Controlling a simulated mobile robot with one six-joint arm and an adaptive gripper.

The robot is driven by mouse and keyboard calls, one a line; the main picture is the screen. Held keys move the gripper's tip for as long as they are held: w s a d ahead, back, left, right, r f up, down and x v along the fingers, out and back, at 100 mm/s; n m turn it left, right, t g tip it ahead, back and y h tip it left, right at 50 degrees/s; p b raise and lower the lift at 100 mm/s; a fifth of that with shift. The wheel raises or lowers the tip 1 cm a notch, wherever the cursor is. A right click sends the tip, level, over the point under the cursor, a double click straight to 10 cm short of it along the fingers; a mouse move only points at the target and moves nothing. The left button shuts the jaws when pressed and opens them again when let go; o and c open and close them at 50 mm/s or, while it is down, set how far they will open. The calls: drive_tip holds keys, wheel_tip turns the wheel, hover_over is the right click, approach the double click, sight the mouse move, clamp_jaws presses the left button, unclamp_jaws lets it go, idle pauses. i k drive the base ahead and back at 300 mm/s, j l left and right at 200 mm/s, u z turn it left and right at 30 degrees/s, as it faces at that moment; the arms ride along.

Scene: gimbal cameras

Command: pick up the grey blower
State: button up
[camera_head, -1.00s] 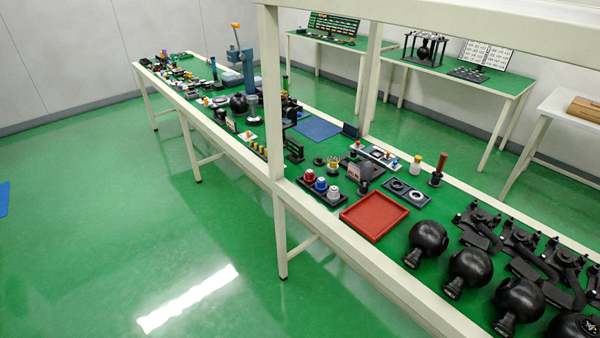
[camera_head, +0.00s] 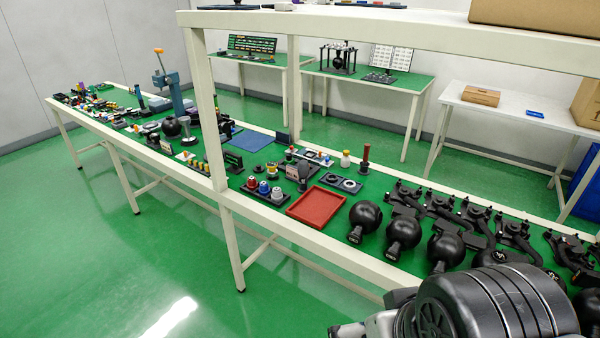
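I cannot pick out the grey blower with certainty at this size. A small grey upright item (camera_head: 304,176) stands on the green bench top behind the red tray (camera_head: 316,207). Another grey item (camera_head: 185,130) stands farther left on the bench, beside a black round one. Either is too small to name surely. Part of my own arm fills the lower right corner, in front of the bench. My gripper does not show, so whether it is open or shut is hidden.
The long bench (camera_head: 340,246) has a white frame with posts and an upper shelf (camera_head: 400,27). Several black spheres (camera_head: 403,231) and black bracket-like parts (camera_head: 480,218) lie at its right. Red, blue and white pots (camera_head: 264,188) stand left of the tray. Green floor (camera_head: 110,270) in front is clear.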

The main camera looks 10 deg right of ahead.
sight(302, 168)
drive_tip(key=i+j+z, duration=0.1)
drive_tip(key=i+j, duration=0.65)
drive_tip(key=i+j+z, duration=0.15)
drive_tip(key=i+j, duration=0.55)
drive_tip(key=j, duration=0.1)
